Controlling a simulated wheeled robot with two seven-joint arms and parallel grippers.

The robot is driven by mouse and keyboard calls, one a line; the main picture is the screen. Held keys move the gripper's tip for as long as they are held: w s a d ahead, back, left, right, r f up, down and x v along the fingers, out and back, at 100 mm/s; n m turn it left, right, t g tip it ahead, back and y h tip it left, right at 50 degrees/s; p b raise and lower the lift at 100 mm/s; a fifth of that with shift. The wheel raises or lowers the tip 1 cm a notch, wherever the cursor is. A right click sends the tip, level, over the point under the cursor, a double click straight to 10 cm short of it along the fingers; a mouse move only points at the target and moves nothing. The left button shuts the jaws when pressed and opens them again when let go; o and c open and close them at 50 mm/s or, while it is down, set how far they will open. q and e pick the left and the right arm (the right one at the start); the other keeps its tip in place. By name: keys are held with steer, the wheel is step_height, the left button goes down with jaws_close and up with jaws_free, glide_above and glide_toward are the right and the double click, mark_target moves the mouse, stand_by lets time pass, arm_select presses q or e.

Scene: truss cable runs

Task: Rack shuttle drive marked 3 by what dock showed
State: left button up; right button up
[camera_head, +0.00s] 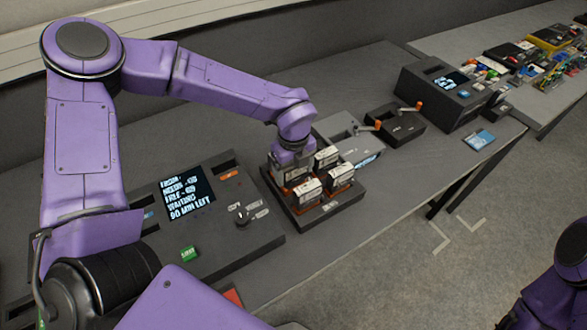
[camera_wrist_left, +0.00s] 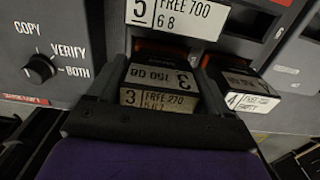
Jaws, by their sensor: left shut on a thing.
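In the head view my left gripper (camera_head: 292,158) is over the dark tray (camera_head: 325,213) of drives. I cannot tell whether the drive is clear of its slot. The dock (camera_head: 225,240) has a screen (camera_head: 187,198) reading WAITING and 90 MIN LEFT; its top lines are hard to read. My right gripper is out of view.
In the left wrist view, drive 5 (camera_wrist_left: 175,14), labelled "FREE 700", and drive 4 (camera_wrist_left: 250,101), labelled EMPTY, sit close by. The dock's COPY/VERIFY/BOTH knob (camera_wrist_left: 39,69) is at left. Grey and black units (camera_head: 397,125) stand farther along the bench. Floor is open at right.

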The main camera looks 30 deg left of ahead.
arm_select(q)
steer(key=shift+f+b, duration=0.5)
steer(key=shift+f, duration=0.1)
stand_by(0.4)
steer(key=o, duration=1.3)
steer(key=shift+o, duration=0.2)
steer(key=shift+r, duration=0.1)
step_height(320, 180, up, 8)
steer(key=p, duration=0.6)
steer(key=shift+f, duration=0.25)
steer(key=shift+f, duration=0.1)
